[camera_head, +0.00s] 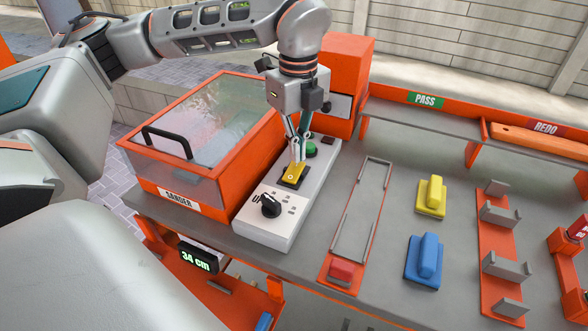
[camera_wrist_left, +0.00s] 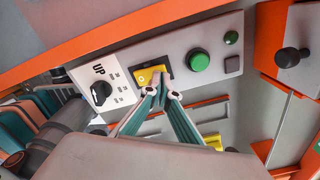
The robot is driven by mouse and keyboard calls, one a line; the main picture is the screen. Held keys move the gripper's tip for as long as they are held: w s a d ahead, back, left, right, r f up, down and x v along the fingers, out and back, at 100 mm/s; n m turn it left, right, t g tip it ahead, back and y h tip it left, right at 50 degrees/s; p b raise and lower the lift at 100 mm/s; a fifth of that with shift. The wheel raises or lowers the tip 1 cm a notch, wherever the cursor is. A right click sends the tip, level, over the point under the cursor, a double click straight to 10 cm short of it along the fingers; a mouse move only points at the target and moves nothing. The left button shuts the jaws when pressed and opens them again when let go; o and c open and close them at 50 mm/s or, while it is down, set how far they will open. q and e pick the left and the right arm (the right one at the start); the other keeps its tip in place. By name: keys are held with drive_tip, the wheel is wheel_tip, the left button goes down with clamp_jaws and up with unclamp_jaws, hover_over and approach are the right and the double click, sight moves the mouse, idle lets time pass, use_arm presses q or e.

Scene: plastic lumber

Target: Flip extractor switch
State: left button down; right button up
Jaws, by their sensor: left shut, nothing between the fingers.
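The yellow rocker switch (camera_head: 293,173) sits in a black frame on the pale control panel (camera_head: 250,225) beside the sander. It also shows in the left wrist view (camera_wrist_left: 149,75), with a small round mark on its face. My left gripper (camera_head: 298,160) is shut and empty, pointing down, with its fingertips at the switch. In the left wrist view, the fingertips (camera_wrist_left: 164,90) overlap the switch's lower edge. I cannot tell for sure whether they touch it. The fingers hide part of the switch. My right gripper is in no view.
On the same panel are a black knob (camera_head: 270,205) and a green button (camera_head: 311,149). The sander box (camera_head: 155,178) with a clear lid stands left of it. A yellow block (camera_head: 431,197) and a blue block (camera_head: 424,262) lie on the grey table to the right.

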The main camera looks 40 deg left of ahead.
use_arm(q)
drive_tip(key=shift+f, duration=1)
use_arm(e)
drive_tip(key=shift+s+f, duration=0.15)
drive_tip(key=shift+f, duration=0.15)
use_arm(q)
drive_tip(key=shift+r+p, duration=1.1)
drive_tip(key=shift+r, duration=0.7)
drive_tip(key=shift+r+p, duration=1.45)
drive_tip(key=shift+r, duration=0.35)
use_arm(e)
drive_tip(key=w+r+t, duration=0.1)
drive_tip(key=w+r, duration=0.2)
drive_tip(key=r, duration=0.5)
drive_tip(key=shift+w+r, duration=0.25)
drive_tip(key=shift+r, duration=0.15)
use_arm(q)
drive_tip(key=shift+f, duration=0.1)
